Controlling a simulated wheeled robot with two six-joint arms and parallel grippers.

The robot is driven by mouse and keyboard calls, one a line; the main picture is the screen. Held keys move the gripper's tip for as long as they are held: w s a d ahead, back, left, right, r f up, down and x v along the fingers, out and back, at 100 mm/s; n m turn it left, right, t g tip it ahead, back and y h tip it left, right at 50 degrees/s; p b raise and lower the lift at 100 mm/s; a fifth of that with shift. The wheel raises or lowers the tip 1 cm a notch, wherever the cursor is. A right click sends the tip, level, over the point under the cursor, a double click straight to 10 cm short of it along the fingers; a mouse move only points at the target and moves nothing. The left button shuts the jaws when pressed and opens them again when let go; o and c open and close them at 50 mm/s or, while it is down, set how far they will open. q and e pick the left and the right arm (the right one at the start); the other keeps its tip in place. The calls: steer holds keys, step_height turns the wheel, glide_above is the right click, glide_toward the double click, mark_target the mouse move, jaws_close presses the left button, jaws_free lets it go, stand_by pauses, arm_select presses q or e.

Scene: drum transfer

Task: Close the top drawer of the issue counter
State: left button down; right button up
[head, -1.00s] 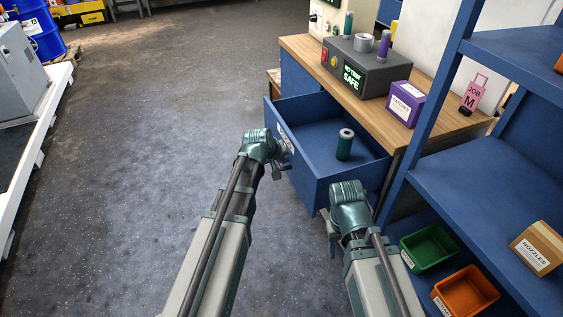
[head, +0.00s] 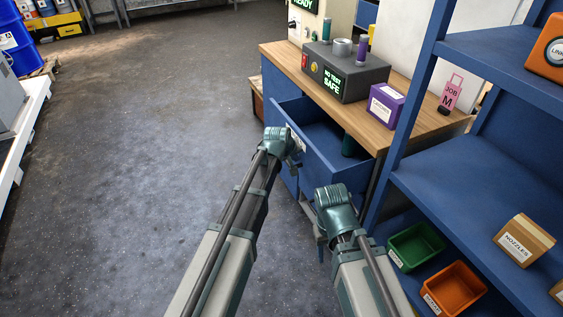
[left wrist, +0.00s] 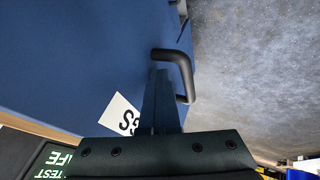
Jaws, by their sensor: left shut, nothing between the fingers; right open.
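The blue top drawer (head: 322,172) of the issue counter (head: 274,66) is partly open, with a dark green cylinder (head: 349,147) standing inside. My left gripper (head: 296,163) is shut and empty at the outer face of the drawer front. The left wrist view shows the blue drawer front (left wrist: 75,55), its black bar handle (left wrist: 184,72) and a white label (left wrist: 122,116). The shut fingers (left wrist: 162,78) reach beside the handle, not around it; I cannot tell whether they touch the front. My right gripper (head: 320,245) is low, below the drawer's near corner, its fingertips small in view.
On the countertop stand a grey test box (head: 345,74) and a purple box (head: 385,104). A blue shelf rack (head: 450,180) stands close on the right, with a green bin (head: 416,247) and an orange bin (head: 453,290).

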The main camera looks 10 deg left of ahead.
arm_select(q)
steer(key=w+d, duration=0.3)
steer(key=d, duration=0.1)
steer(key=w+d, duration=0.3)
steer(key=d, duration=0.1)
steer(key=w+d, duration=0.2)
steer(key=d, duration=0.3)
steer(key=shift+w, duration=0.4)
steer(key=shift+w+d, duration=0.15)
steer(key=shift+d, duration=0.1)
steer(key=shift+w+d+r, duration=0.1)
steer(key=p+v, duration=0.8)
steer(key=v, duration=0.2)
steer(key=shift+s+a, duration=0.25)
steer(key=shift+a, duration=0.05)
